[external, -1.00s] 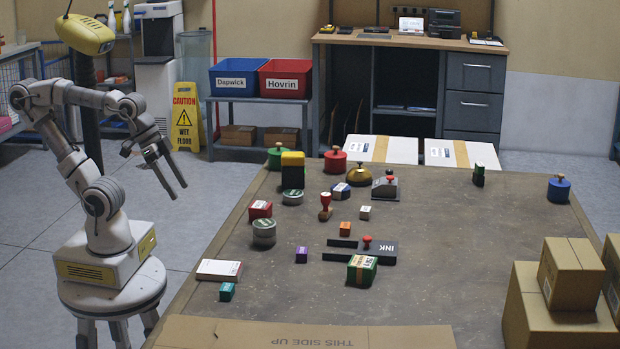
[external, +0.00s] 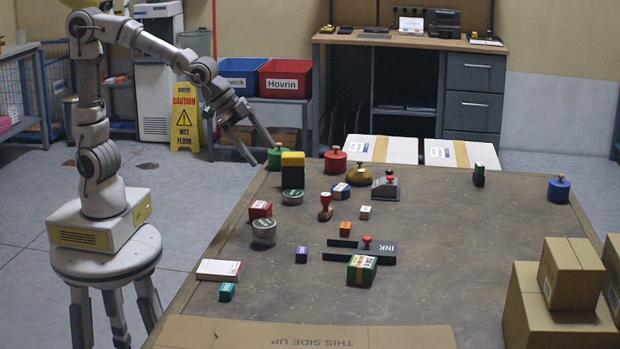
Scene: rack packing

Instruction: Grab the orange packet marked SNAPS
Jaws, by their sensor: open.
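A small orange block (external: 345,229) lies near the middle of the brown table (external: 430,285), just in front of a small white block. It is the only orange packet-like thing I make out, and any marking on it is too small to read. My gripper (external: 262,155) is open and empty. In the picture its fingers point down and right beside the table's far left corner, close to the green round container (external: 277,154). It is well up and left of the orange block.
Stacked yellow and black blocks (external: 293,170) stand near my gripper. Cartons (external: 560,310) fill the front right corner. The table's right middle is clear.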

